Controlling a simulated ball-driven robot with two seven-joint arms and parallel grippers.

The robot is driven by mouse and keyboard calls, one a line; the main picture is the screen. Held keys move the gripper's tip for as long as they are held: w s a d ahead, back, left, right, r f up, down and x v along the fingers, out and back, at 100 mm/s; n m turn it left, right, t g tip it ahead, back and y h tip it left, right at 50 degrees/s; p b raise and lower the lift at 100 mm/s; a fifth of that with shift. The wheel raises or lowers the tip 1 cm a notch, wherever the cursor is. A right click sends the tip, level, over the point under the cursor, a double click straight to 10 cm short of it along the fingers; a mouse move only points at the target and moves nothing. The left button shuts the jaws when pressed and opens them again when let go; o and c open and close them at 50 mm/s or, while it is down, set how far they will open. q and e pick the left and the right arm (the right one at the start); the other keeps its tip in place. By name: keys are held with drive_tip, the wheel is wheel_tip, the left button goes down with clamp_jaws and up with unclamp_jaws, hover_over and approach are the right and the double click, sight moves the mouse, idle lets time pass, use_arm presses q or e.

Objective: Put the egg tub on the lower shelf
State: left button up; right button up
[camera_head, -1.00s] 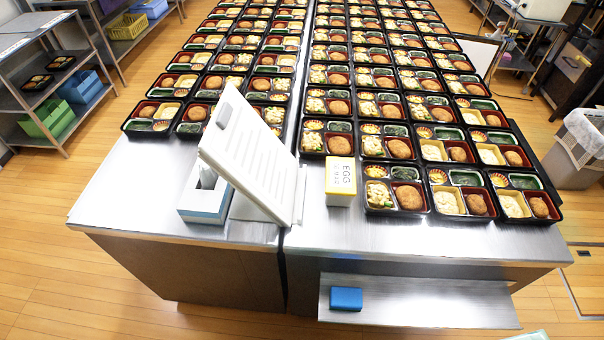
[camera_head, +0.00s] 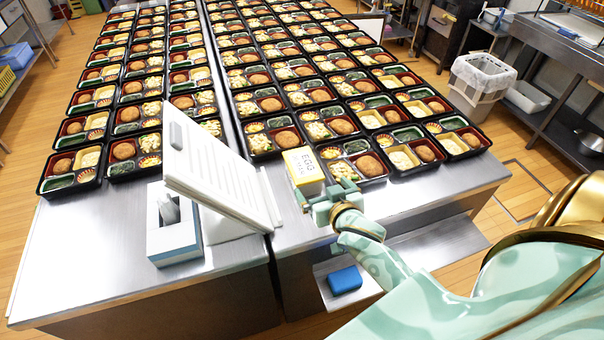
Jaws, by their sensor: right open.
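The egg tub (camera_head: 303,166), a box with a yellow lid marked "EGG" and a pale front, stands upright on the steel table near its front edge, beside the bento trays. My right gripper (camera_head: 322,190) is open at the tub's front right side; whether its fingers touch the tub cannot be told. The tub's lower right part is partly hidden by the gripper. The lower shelf (camera_head: 428,243) is a steel ledge below the table's front edge, partly hidden by my right arm. A blue block (camera_head: 345,280) lies on its left part. My left gripper is not in view.
Rows of filled bento trays (camera_head: 404,161) cover the table behind. A waste bin (camera_head: 481,84) stands on the floor at right.

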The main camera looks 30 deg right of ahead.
drive_tip(key=b, duration=0.1)
approach(304, 165)
drive_tip(key=w+f, duration=0.1)
drive_tip(key=w+d+f, duration=0.1)
drive_tip(key=shift+w+d+f, duration=0.1)
drive_tip(key=shift+w+f, duration=0.1)
drive_tip(key=shift+w, duration=0.1)
drive_tip(key=x, duration=0.2)
drive_tip(key=b+x, duration=0.1)
drive_tip(key=x, duration=0.1)
drive_tip(key=b+x, duration=0.1)
drive_tip(key=shift+w+a+r, duration=0.2)
drive_tip(key=shift+w+r, duration=0.05)
drive_tip(key=shift+w, duration=0.35)
drive_tip(key=shift+s+r, duration=0.1)
drive_tip(key=shift+c, duration=0.7)
drive_tip(key=c, duration=1.1)
drive_tip(key=shift+o, duration=0.2)
